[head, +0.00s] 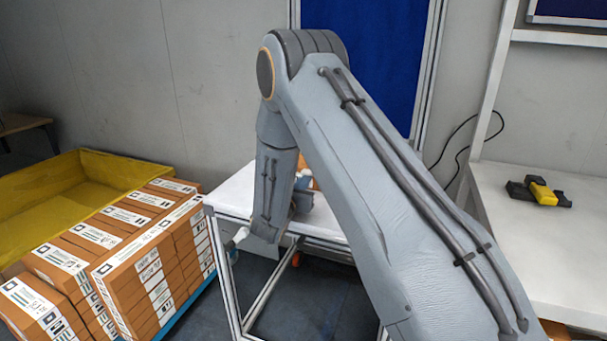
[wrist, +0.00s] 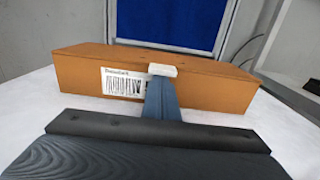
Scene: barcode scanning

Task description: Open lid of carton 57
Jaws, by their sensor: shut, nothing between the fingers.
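An orange-brown carton (wrist: 210,92) sits on a white table top (wrist: 40,112) in the wrist view. Its lid (wrist: 120,57) looks closed. A white label with a barcode (wrist: 121,82) is on its near face; its number is too small to read. My gripper (wrist: 162,71) is shut and empty, its pale tip in front of the carton's upper front edge, hiding part of the label. I cannot tell whether the tip touches the carton. In the head view my arm hides most of the carton, and only a small orange patch (head: 307,162) shows behind it.
Stacked labelled cartons (head: 130,262) stand at the left beside a yellow bin (head: 60,208). A white bench (head: 545,240) at the right holds a yellow and black device (head: 541,192). A blue panel (head: 385,60) is behind the table. The table beside the carton looks clear.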

